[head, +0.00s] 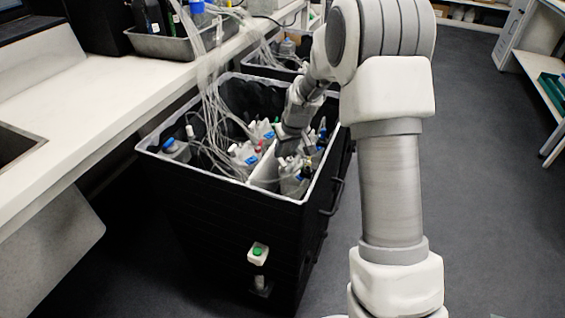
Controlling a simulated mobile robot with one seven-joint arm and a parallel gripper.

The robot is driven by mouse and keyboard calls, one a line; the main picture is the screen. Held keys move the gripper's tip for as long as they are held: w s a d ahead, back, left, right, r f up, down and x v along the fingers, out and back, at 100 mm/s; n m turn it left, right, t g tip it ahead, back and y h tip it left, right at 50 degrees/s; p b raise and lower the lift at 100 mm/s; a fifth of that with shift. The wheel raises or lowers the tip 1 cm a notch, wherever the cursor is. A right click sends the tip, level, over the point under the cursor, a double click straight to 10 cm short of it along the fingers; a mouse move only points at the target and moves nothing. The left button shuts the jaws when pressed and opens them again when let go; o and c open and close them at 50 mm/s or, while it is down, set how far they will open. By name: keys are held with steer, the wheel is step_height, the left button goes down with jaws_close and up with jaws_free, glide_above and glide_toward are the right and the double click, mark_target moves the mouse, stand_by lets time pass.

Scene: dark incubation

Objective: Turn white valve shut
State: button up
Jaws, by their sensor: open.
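My arm reaches from the right over a black bin (215,222), and my gripper (287,152) points down inside it, near the right rim. It is small in view, and its fingertips blend with the bottles below. I see nothing held in it. Whitish bottles (243,153) with blue and other coloured caps stand around and below it, with clear tubes running among them. I cannot pick out a white valve for certain among these parts.
A white box with a green button (257,252) is on the bin's front. A bundle of clear tubes (212,90) drops into the bin from the white bench (90,95) at left. A second bin stands behind. Open grey floor (480,180) lies to the right.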

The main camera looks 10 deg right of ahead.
mark_target(282, 161)
steer(key=b+x, duration=0.1)
steer(key=x, duration=0.5)
steer(key=shift+f, duration=0.1)
steer(key=shift+c, duration=0.3)
jaws_close()
